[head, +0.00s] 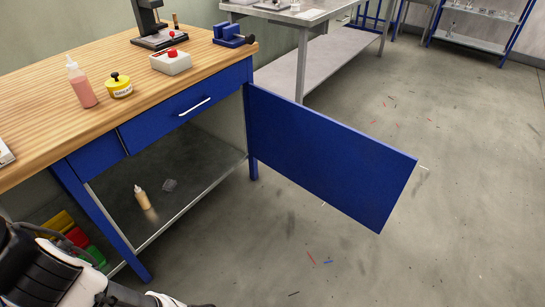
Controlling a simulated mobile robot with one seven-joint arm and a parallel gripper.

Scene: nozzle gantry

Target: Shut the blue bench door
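The blue bench door (325,155) is a flat blue panel, swung wide open. It hangs from the right front leg of the blue workbench (249,125) and sticks out to the right over the floor. Its free edge is at the far right of the panel. The bench's lower compartment is open, with a grey shelf (190,200) showing inside. Part of my arm (50,270) shows at the bottom left, well apart from the door. My gripper's fingers are not visible.
The floor right of the door is clear except for small scraps.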

